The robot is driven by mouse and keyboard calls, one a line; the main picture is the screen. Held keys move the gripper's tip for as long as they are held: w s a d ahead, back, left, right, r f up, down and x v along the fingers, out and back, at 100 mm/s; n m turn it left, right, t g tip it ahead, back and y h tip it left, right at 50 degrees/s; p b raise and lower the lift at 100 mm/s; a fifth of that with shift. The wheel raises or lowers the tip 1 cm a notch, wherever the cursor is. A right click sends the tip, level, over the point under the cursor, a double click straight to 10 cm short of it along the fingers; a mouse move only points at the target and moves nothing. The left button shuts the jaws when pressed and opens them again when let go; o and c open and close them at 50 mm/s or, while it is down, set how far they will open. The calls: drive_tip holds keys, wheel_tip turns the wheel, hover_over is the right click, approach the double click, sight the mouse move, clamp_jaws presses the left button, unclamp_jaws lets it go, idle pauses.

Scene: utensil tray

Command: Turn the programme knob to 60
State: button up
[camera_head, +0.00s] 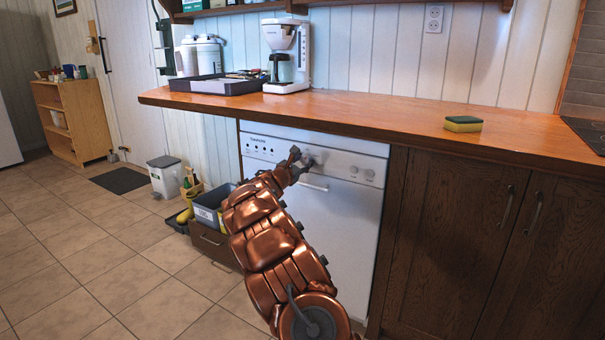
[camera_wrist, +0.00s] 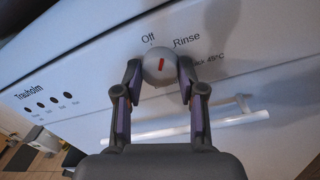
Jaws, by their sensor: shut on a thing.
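The programme knob (camera_wrist: 160,58) is a round grey knob with a red mark, on the white dishwasher panel in the wrist view. The red mark is near upright, its top leaning slightly right, toward the gap between "Off" and "Rinse". A label ending "45°C" shows lower right; no "60" is readable. My gripper (camera_wrist: 160,71) has a finger on each side of the knob and is shut on it. In the head view my gripper (camera_head: 300,162) is at the panel of the dishwasher (camera_head: 345,225), and the knob is mostly hidden there.
The dishwasher handle (camera_wrist: 215,125) runs just below the knob. The wooden counter (camera_head: 380,110) overhangs above, holding a coffee maker (camera_head: 286,55) and a sponge (camera_head: 463,124). A bin (camera_head: 165,178) and boxes stand left.

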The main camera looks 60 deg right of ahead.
drive_tip(key=m+b, duration=0.2)
drive_tip(key=b, duration=0.1)
drive_tip(key=m+b, duration=0.1)
drive_tip(key=m, duration=0.1)
drive_tip(key=shift+f, duration=0.25)
drive_tip(key=shift+r+m+g+b, duration=0.2)
drive_tip(key=shift+m+g+b, duration=0.2)
drive_tip(key=shift+m+b, duration=0.5)
drive_tip(key=o, duration=1.1)
drive_tip(key=shift+o, duration=0.2)
drive_tip(key=shift+a, duration=0.1)
drive_tip(key=a, duration=1.1)
drive_tip(key=shift+s+a+f, duration=0.3)
drive_tip(key=shift+s+a, duration=0.1)
drive_tip(key=shift+s, duration=0.05)
